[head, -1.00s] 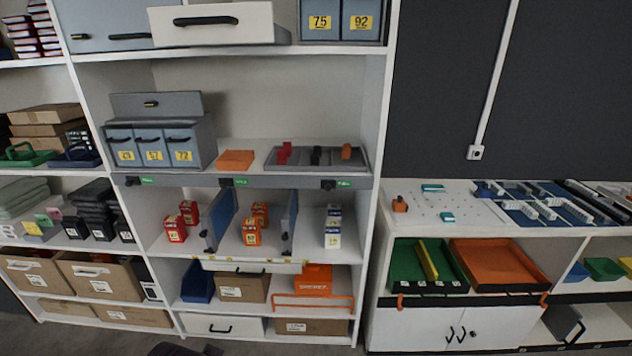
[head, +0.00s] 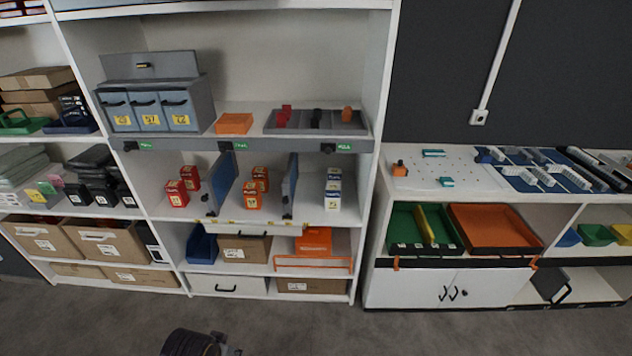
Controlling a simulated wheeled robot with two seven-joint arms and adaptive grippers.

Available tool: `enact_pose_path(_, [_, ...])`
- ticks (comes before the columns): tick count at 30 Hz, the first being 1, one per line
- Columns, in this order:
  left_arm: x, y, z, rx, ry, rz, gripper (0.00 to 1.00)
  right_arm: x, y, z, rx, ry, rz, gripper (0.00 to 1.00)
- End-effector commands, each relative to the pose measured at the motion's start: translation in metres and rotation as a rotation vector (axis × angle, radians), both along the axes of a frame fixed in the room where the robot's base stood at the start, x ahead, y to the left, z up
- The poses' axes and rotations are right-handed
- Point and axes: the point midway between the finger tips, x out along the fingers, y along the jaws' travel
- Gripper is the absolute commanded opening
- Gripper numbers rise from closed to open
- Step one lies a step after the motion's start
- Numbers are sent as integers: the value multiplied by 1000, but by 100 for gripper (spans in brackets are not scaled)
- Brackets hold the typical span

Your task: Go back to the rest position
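In the head view a dark part of my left arm or gripper (head: 200,343) shows at the bottom edge, left of the middle. Its fingers cannot be made out, so its opening is unclear. It is low in front of the shelf, apart from it, over the grey floor. My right gripper is out of view. The white shelf unit (head: 372,190) stands ahead with red boxes (head: 177,194), orange boxes (head: 252,195) and white-and-blue boxes (head: 333,190) on its middle shelf, parted by blue-grey dividers.
A grey tray (head: 352,124) and an orange box (head: 234,123) are on the shelf above. A low white cabinet (head: 400,288) stands right, with a green tray (head: 403,228) and an orange tray (head: 497,229). The grey floor (head: 420,335) in front is clear.

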Motion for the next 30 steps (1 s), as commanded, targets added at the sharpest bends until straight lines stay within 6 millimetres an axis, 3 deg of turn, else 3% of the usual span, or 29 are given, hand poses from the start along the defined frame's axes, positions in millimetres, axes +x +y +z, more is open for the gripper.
enact_pose_path(17, [4,2,-144,9,46,-9,34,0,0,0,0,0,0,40])
enact_pose_path(30, [-23,10,-255,19,83,-16,34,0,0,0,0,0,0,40])
